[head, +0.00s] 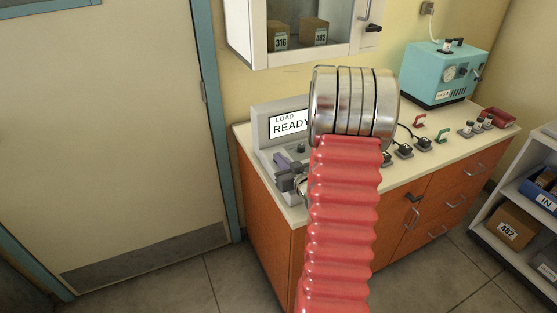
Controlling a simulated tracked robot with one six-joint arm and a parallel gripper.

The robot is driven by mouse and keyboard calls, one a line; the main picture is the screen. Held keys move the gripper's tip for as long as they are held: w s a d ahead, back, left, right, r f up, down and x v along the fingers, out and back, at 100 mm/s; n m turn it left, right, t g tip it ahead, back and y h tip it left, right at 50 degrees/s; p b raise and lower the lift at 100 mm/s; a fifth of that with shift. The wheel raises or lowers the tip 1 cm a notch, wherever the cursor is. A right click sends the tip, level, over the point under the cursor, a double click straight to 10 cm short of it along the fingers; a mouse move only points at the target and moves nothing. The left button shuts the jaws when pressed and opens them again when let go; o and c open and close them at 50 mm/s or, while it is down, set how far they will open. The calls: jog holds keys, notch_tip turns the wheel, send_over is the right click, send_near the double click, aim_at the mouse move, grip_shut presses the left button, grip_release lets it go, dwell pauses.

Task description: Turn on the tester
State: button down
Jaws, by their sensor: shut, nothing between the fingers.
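A grey device (262,128) stands at the left end of the counter in the head view. Its screen reads "LOAD" and "READY", and a dark round knob or button (301,147) shows on its front panel. A teal box (438,78) with a round dial stands at the back right. No label tells me which one is the tester. My gripper (283,176), dark grey and shut with nothing in it, is in front of the grey device's lower panel. I cannot tell whether it touches the device. My red ribbed arm hides the device's right side.
The counter (400,177) holds several small dark cable-linked items (404,151), red and green handles and a red tray (502,117). A wall cabinet (275,55) hangs above. A shelf with bins (543,192) is at right. The door (110,130) at left is closed.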

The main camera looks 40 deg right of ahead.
jog(key=shift+r, duration=0.15)
jog(key=shift+w+r, duration=0.1)
jog(key=shift+r, duration=0.45)
notch_tip(320, 180, up, 3)
jog(key=shift+w+f, duration=0.1)
jog(key=shift+w, duration=0.05)
jog(key=v, duration=0.3)
jog(key=r+v, duration=0.1)
jog(key=v, duration=0.5)
jog(key=shift+r, duration=0.45)
jog(key=shift+a, duration=0.1)
